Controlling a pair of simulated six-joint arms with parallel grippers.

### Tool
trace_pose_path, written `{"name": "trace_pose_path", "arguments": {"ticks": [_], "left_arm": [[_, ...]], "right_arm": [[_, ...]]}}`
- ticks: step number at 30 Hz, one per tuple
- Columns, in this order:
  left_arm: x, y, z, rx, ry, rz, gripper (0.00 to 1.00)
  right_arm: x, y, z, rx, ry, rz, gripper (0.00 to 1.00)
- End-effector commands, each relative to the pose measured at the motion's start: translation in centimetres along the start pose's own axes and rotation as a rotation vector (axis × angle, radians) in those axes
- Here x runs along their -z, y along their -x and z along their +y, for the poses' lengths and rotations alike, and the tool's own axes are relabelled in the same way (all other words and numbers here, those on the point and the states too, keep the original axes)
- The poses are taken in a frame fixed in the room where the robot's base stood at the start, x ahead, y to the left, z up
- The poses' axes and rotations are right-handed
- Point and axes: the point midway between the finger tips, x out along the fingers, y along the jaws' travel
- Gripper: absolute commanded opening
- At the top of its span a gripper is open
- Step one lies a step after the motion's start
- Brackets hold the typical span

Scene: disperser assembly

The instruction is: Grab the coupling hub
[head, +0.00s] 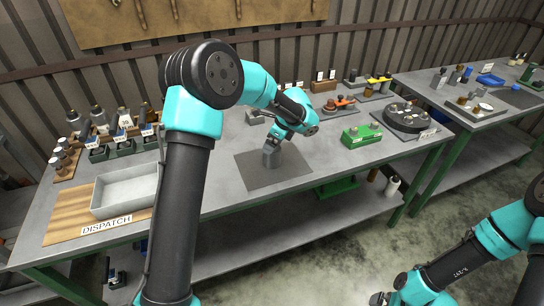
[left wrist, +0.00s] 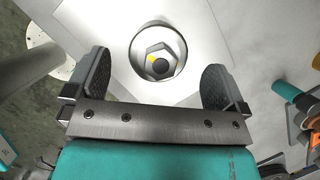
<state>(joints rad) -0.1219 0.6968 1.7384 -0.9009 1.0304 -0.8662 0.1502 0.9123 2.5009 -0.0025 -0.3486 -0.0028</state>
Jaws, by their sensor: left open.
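A grey cylindrical part (head: 271,158) stands upright on a dark grey mat (head: 252,176) in the middle of the bench. I cannot tell for sure that it is the coupling hub. In the left wrist view it shows from above as a round rim with a hexagonal piece (left wrist: 158,62) inside, with a dark centre and a yellow mark. My left gripper (head: 275,141) is just above the part. Its fingers (left wrist: 157,75) are open and empty, one to each side of the part. My right gripper (head: 381,298) is low at the bottom edge, partly cut off.
A grey bin (head: 126,190) stands on the wooden dispatch board at the left. Racks of small parts line the bench's back left. A green block (head: 361,135) and a dark round carousel (head: 406,118) stand to the right.

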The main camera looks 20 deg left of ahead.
Motion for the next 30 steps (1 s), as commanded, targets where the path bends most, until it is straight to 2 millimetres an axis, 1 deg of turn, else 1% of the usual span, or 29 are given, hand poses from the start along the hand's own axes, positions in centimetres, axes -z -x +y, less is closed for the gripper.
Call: {"name": "trace_pose_path", "arguments": {"ticks": [1,3,7,22,30], "left_arm": [[0.2,-0.9,0.1,-0.004,-0.002,-0.001,1.00],[0.2,-1.8,0.1,-0.003,-0.001,0.000,1.00],[0.2,-2.9,0.0,-0.002,-0.001,-0.001,1.00],[0.2,-3.0,0.0,0.000,-0.001,0.000,1.00],[0.2,-2.9,0.0,0.000,-0.001,0.000,0.74]], "right_arm": [[0.0,0.0,0.0,0.000,0.000,0.000,1.00],[0.0,0.0,0.0,0.000,0.000,0.000,1.00],[0.0,0.0,0.0,0.000,0.000,0.000,1.00],[0.0,0.0,0.0,0.000,0.000,0.000,1.00],[0.0,0.0,0.0,0.000,0.000,0.000,1.00]]}}
